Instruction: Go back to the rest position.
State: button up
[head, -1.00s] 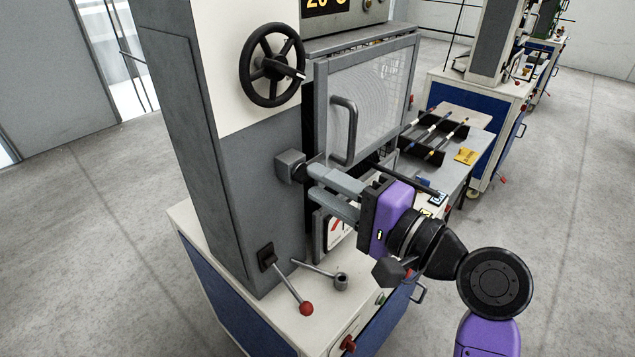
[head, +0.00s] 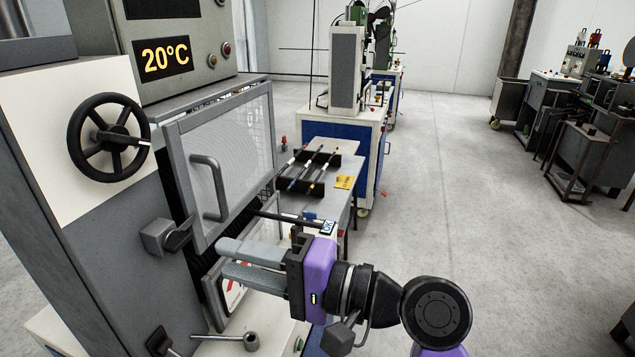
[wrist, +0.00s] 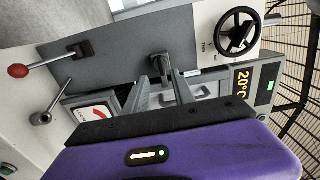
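My gripper (head: 222,259) is open and empty, with a gap between its two grey fingers. It also shows in the wrist view (wrist: 162,90), where the gap is clear. It points left at the front of a grey machine. Its fingertips are apart from the dark latch (head: 178,236) beside the mesh door, a short way to their right. The latch also shows beyond the fingers in the wrist view (wrist: 160,66). The mesh door (head: 228,150) has a grey bar handle (head: 210,185); I cannot tell whether it is fully closed.
A black handwheel (head: 108,137) and a 20°C display (head: 166,58) are on the machine. Open floor (head: 450,190) lies to the right.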

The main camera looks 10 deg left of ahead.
jog(key=w+d+m+t+h, duration=0.1)
jog(key=w+d+t+h, duration=0.1)
jog(key=w+d+t, duration=0.6)
jog(key=s+d+f+m+t+h, duration=0.1)
jog(key=s+d+f+t+h, duration=0.25)
jog(key=d+f, duration=0.35)
jog(key=s+d+f+m+t+h, duration=0.1)
jog(key=s+d+f+t+h, duration=0.1)
jog(key=d+f+t+h, duration=0.5)
jog(key=s+d+f+n+g+h, duration=0.1)
jog(key=s+d, duration=0.4)
jog(key=s, duration=0.5)
jog(key=s+d+f+n+g+h, duration=0.1)
jog(key=s+d+f+g+h, duration=0.1)
jog(key=s+d, duration=0.4)
jog(key=s+d+f+n+g+h, duration=0.1)
jog(key=s+d, duration=0.4)
jog(key=s, duration=1.1)
notch_tip(320, 180, down, 3)
jog(key=shift+d+r+n+g+h, duration=0.25)
jog(key=shift+g+h, duration=0.2)
jog(key=shift+h, duration=0.3)
